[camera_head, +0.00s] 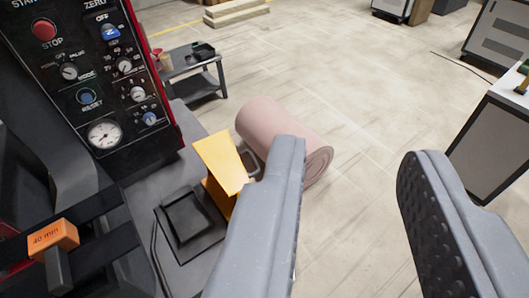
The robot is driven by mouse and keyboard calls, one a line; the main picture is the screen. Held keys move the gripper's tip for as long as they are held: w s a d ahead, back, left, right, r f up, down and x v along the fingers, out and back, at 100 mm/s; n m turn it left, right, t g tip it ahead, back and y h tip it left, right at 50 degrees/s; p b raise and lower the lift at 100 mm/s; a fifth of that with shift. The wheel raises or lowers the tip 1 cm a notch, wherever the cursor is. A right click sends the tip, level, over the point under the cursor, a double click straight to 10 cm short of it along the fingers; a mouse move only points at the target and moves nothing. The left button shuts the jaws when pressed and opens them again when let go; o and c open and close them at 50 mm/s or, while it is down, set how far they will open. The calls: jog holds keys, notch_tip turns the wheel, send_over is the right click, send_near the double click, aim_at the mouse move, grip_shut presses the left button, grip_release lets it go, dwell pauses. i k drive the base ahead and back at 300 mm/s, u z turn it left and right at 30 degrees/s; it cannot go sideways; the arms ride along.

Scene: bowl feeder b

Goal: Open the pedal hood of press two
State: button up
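The yellow pedal hood (220,163) stands low beside the press, left of my gripper. A grey loop-shaped part (254,163) shows at its right side. My left finger hides part of the hood's lower right, and I cannot tell whether the hood is open or shut. The press (95,75) is at the left, with a black control panel of knobs, a red stop button and a gauge. My gripper (345,160) is open, its two grey fingers wide apart with nothing between them. It appears apart from the hood.
A pink roll (275,135) lies on the floor just behind the hood. A black square tray-like part (190,220) lies left of the hood. A small dark table (190,70) stands behind. A white-topped cabinet (490,150) is at the right. The middle floor is clear.

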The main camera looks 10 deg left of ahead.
aim_at(227, 175)
jog(key=z, duration=0.35)
jog(key=i, duration=1.3)
jog(key=z, duration=0.2)
